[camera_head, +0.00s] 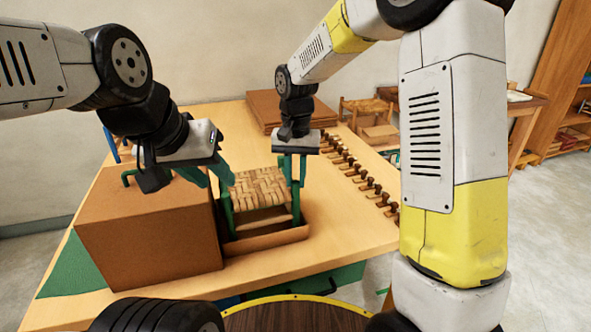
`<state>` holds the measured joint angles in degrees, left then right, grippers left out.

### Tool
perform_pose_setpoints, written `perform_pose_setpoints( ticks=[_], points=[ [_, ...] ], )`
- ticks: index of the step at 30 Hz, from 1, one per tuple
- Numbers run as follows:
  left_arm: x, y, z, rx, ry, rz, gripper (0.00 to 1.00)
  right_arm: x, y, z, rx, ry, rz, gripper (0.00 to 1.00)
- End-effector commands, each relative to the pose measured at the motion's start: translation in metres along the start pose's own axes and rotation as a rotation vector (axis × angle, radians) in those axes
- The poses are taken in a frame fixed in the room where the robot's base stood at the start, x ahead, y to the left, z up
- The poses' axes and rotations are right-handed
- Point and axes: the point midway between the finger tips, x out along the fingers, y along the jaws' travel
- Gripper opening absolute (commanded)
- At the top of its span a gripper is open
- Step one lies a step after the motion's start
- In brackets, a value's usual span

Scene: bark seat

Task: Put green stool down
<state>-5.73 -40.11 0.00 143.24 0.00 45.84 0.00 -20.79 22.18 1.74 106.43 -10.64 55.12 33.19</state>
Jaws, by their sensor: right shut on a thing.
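The green stool (260,190) has a woven bark seat and green legs. It stands upright in or just above a low open brown box (272,241) on the wooden table. I cannot tell whether its feet touch the bottom, since the box wall hides them. My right gripper (290,178) points down and is shut on the stool's right side. My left gripper (207,176) is tilted at the stool's upper left, beside the seat, with its green fingers apart. It seems to hold nothing.
A large closed brown box (150,240) stands left of the stool. A row of small dark brown pegs (362,180) runs along the table's right side. Flat brown boards (290,110) lie stacked at the back. Table right of the stool is clear (340,225).

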Motion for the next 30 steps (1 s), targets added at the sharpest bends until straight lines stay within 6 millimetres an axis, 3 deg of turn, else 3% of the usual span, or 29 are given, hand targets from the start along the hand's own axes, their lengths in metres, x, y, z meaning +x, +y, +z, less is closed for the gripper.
perform_pose_setpoints(
  ticks=[2,3,6,17,20,30],
  points=[
    [0.000,0.000,0.000,0.000,0.000,0.000,0.36,0.000,0.000,0.000,0.000,0.001,-0.001,0.00],
    [0.000,0.000,0.000,0.000,0.000,0.000,0.36,0.001,0.000,0.000,0.000,0.000,0.000,0.27],
    [0.000,0.000,0.000,0.000,0.000,0.000,0.36,0.000,0.000,0.000,0.000,0.000,0.000,0.41],
    [0.000,0.000,0.000,0.000,0.000,0.000,0.36,-0.004,0.000,0.000,0.001,0.001,-0.001,0.41],
    [0.000,0.000,0.000,0.000,0.000,0.000,0.36,-0.016,0.000,-0.001,0.001,0.002,-0.002,0.41],
    [0.000,0.000,0.000,0.000,0.000,0.000,0.36,-0.087,0.000,-0.001,0.000,0.003,-0.002,0.41]
  ],
)
